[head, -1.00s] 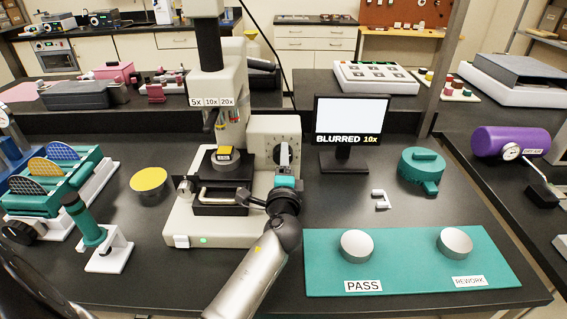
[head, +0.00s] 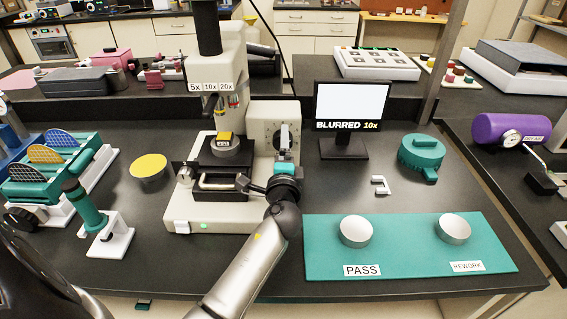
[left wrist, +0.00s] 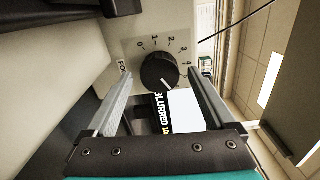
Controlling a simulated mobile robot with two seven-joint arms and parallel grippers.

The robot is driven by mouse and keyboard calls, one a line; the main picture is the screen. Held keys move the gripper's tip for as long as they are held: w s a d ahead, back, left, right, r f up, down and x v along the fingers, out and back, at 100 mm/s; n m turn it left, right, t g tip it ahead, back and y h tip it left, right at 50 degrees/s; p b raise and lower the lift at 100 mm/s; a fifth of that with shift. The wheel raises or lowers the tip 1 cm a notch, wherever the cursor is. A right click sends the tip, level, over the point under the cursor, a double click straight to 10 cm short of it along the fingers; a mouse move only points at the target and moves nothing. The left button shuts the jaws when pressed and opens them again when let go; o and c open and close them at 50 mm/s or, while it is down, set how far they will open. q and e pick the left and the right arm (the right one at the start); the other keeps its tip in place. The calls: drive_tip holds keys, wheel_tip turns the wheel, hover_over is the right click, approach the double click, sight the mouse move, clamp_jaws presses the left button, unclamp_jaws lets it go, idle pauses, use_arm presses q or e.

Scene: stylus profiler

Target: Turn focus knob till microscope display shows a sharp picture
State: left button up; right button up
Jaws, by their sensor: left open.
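The microscope (head: 262,118) is off-white and stands left of the display (head: 350,103). The display reads BLURRED 10x above a dark stand; it also shows in the left wrist view (left wrist: 186,108), partly hidden. The dark focus knob (left wrist: 159,71) has a white pointer mark and a numbered scale on the microscope's side panel. In the left wrist view the mark points to the lower right. My left gripper (left wrist: 157,76) is open, with its fingers on either side of the knob in that view; contact cannot be told. In the head view this gripper (head: 284,155) partly covers the knob. My right gripper is not in view.
A teal mat (head: 400,262) with PASS and REWORK labels and two silver discs lies to the right. A white bracket (head: 380,185) and a teal round device (head: 421,154) lie beyond it. A yellow-topped disc (head: 149,167) and wafer rack (head: 60,190) stand left.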

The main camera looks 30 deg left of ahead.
use_arm(q)
drive_tip(key=b+v, duration=0.1)
drive_tip(key=v, duration=1.4)
drive_tip(key=shift+a, duration=0.1)
